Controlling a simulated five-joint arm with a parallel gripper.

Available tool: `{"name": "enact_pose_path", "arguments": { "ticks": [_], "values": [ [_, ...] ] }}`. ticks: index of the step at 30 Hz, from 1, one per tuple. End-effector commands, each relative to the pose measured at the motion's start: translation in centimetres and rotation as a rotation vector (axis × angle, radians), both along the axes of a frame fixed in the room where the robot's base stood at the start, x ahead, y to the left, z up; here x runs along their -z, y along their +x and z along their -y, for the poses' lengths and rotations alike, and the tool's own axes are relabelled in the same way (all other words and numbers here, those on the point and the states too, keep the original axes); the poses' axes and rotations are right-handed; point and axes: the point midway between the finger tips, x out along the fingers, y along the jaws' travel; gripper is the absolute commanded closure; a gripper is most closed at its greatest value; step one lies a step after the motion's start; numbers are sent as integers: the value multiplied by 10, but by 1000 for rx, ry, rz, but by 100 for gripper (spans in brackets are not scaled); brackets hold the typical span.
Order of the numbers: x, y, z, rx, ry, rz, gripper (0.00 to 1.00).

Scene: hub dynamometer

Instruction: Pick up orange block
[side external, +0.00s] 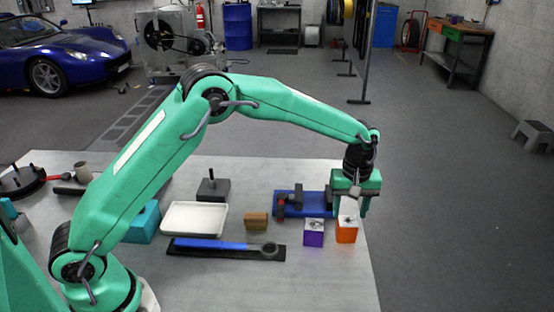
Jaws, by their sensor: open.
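The orange block (346,236) stands on the grey table near its right edge, with a pale top face. My gripper (354,205) points down directly over it, with its green fingers open. The fingertips reach down to about the top of the block. I cannot tell from this view whether a finger touches it. The upper back part of the block is partly hidden by the gripper. A purple block (314,233) stands close to the left of the orange block.
A blue fixture (290,208) lies just behind the blocks. A brown block (256,221), a blue-handled tool on a black strip (215,246) and a white tray (194,219) lie further left. The table's right edge (371,262) is close to the orange block.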

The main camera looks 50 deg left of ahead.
Motion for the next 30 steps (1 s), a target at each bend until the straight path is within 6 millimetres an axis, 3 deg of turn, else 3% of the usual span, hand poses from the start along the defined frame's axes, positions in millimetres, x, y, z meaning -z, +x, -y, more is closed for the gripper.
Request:
{"name": "enact_pose_path", "arguments": {
  "ticks": [15, 29, 30],
  "values": [
    [38, 0, 0, 0, 0, -1, 49],
    [43, 0, 0, 0, 0, 0, 49],
    [43, 0, 0, 0, 0, 0, 53]
  ]
}}
